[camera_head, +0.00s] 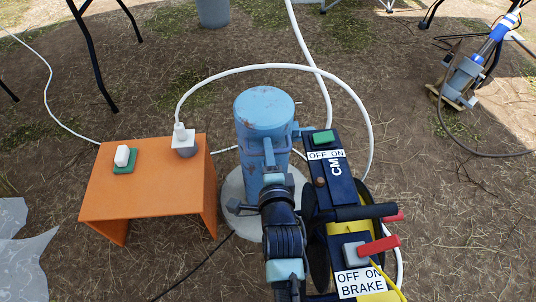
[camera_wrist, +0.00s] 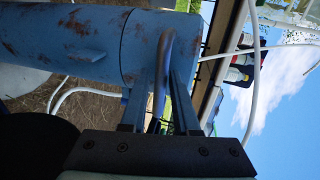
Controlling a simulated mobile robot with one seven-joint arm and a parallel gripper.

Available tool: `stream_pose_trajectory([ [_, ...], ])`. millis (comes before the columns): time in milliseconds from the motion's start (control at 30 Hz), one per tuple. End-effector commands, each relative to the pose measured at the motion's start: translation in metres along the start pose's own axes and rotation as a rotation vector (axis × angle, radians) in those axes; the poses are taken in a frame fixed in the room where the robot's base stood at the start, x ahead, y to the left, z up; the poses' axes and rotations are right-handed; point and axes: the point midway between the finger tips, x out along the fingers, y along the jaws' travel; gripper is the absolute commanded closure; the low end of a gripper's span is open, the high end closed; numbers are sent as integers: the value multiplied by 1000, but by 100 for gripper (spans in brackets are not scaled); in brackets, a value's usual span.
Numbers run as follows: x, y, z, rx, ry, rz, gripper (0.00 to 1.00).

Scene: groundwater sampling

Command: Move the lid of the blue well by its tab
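The blue well (camera_head: 262,130) is an upright, rust-specked blue pipe in the middle of the head view, with a round lid (camera_head: 264,104) on top. In the wrist view the well (camera_wrist: 60,40) lies sideways, with the lid (camera_wrist: 138,45) at its right end; the lid looks seated on the pipe. The tab (camera_wrist: 162,65) is a thin curved bar at the lid's side. My gripper (camera_head: 269,160) is at the near side of the well. In the wrist view its two fingers (camera_wrist: 165,90) lie on either side of the tab. I cannot tell whether they press on it.
An orange table (camera_head: 150,190) with a green-and-white switch (camera_head: 124,158) and a socket with a white plug (camera_head: 184,140) stands left. A reel with "OFF ON" and "BRAKE" labels (camera_head: 360,282) stands close on the right. A white hose (camera_head: 365,120) arches behind the well. A pump (camera_head: 465,78) stands far right.

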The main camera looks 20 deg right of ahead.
Motion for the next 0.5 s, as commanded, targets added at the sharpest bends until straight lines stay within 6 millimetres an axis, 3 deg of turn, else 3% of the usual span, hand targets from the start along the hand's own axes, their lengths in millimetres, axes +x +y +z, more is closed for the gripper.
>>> stream_pose_trajectory([
  [333, 4, -1, 0, -1, 0, 0, 71],
  [500, 4, -1, 0, -1, 0, 0, 100],
])
